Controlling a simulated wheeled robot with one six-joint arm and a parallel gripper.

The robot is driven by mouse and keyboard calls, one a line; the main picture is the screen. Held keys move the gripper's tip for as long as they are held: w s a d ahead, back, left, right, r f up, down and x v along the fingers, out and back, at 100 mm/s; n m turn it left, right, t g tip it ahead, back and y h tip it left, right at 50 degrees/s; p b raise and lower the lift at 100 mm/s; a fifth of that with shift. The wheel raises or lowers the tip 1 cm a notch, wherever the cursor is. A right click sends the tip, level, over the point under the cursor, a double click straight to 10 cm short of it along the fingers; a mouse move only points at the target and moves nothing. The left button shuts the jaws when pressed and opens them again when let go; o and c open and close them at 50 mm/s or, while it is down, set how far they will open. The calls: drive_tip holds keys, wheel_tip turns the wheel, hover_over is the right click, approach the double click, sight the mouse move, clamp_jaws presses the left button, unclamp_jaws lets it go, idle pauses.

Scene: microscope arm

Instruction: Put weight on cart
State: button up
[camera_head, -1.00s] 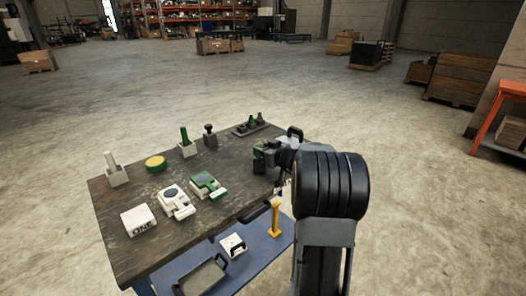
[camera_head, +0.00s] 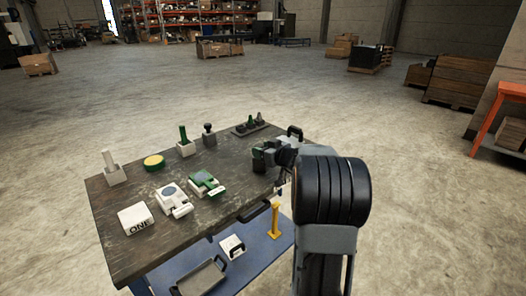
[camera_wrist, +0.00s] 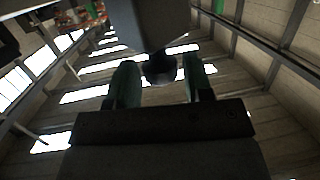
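My gripper (camera_wrist: 160,85) shows two greenish fingers, standing apart, in the wrist view. A dark rounded knob (camera_wrist: 161,68) lies between or beyond the fingertips, below a large grey block (camera_wrist: 172,22); gaps show on both sides of it. I cannot tell whether these parts are the weight. In the head view my gripper (camera_head: 264,154) is over the far right of the table top (camera_head: 150,246), partly hidden by my arm. A dark knobbed piece (camera_head: 209,135) stands upright near the back edge, possibly a weight. A white block marked ONE (camera_head: 135,218) lies at the front left.
The table also carries a yellow disc (camera_head: 154,162), a white-and-blue device (camera_head: 174,200), a green device (camera_head: 207,184) and a rack (camera_head: 250,128). Its blue lower shelf (camera_head: 262,250) holds a dark tray (camera_head: 203,278), a white box (camera_head: 232,247) and a yellow post (camera_head: 275,222). Open floor surrounds it.

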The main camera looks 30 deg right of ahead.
drive_tip(key=shift+o, duration=1.3)
drive_tip(key=shift+f, duration=0.5)
drive_tip(key=r+p, duration=0.1)
drive_tip(key=p, duration=0.2)
drive_tip(key=shift+r, duration=0.25)
drive_tip(key=b+v, duration=0.2)
drive_tip(key=v, duration=1)
drive_tip(key=s+a+f+g+y, duration=0.1)
drive_tip(key=a+f+g+y, duration=0.15)
drive_tip(key=a, duration=0.55)
drive_tip(key=s+a+f+g+y, duration=0.15)
drive_tip(key=a+g, duration=0.25)
drive_tip(key=a, duration=0.4)
drive_tip(key=s+a+f+m+g+h, duration=0.2)
drive_tip(key=s+a+f+g+h, duration=0.4)
drive_tip(key=s+a, duration=0.3)
drive_tip(key=shift+s+f+h, duration=0.15)
drive_tip(key=shift+s+h, duration=0.25)
drive_tip(key=shift+s, duration=1.05)
